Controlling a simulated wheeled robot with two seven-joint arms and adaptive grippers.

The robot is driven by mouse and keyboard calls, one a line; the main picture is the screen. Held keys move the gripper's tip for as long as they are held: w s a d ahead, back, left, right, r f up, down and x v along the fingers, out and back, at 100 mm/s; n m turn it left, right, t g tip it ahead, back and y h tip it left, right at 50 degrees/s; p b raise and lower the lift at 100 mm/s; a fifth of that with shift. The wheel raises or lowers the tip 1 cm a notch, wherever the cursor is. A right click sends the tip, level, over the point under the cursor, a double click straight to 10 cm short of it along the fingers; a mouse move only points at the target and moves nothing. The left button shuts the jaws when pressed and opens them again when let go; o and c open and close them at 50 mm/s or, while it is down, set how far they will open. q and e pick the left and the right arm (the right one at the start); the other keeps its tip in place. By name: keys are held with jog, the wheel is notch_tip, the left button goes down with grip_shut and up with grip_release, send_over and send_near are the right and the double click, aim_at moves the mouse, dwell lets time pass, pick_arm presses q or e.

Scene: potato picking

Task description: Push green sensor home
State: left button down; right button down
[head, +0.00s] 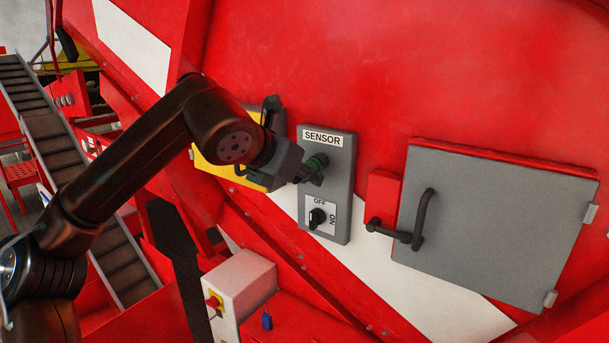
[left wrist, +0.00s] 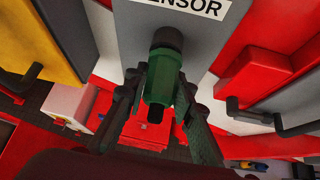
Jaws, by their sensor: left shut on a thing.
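The green sensor (head: 316,162) is a small green cylinder with dark ends on the grey panel labelled SENSOR (head: 341,180). In the left wrist view the sensor (left wrist: 160,80) stands out from the panel (left wrist: 135,18), its dark far end against the panel face. My left gripper (head: 312,177) is shut on the sensor, with one finger on each side of it in the left wrist view (left wrist: 158,92). How deep the sensor sits in the panel cannot be told. My right gripper is not in view.
Below the sensor is a black OFF/ON knob (head: 317,217). A grey door (head: 500,225) with a dark handle (head: 421,218) is to the right. A yellow panel (head: 230,172) is behind my left wrist. A white box with a red button (head: 238,285) stands below.

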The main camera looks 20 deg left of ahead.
pick_arm(q)
jog(key=shift+w+d, duration=0.15)
jog(key=shift+r, duration=0.3)
jog(key=c, duration=2)
grip_release()
jog(key=shift+w, duration=0.1)
jog(key=o, duration=0.5)
jog(key=shift+w+d+f, duration=0.2)
jog(key=shift+w, duration=0.05)
jog(key=shift+c, duration=0.2)
jog(key=shift+s+a, duration=0.1)
jog(key=shift+s+a, duration=0.1)
jog(key=shift+s, duration=0.05)
jog(key=v, duration=1.2)
jog(key=shift+f, duration=0.1)
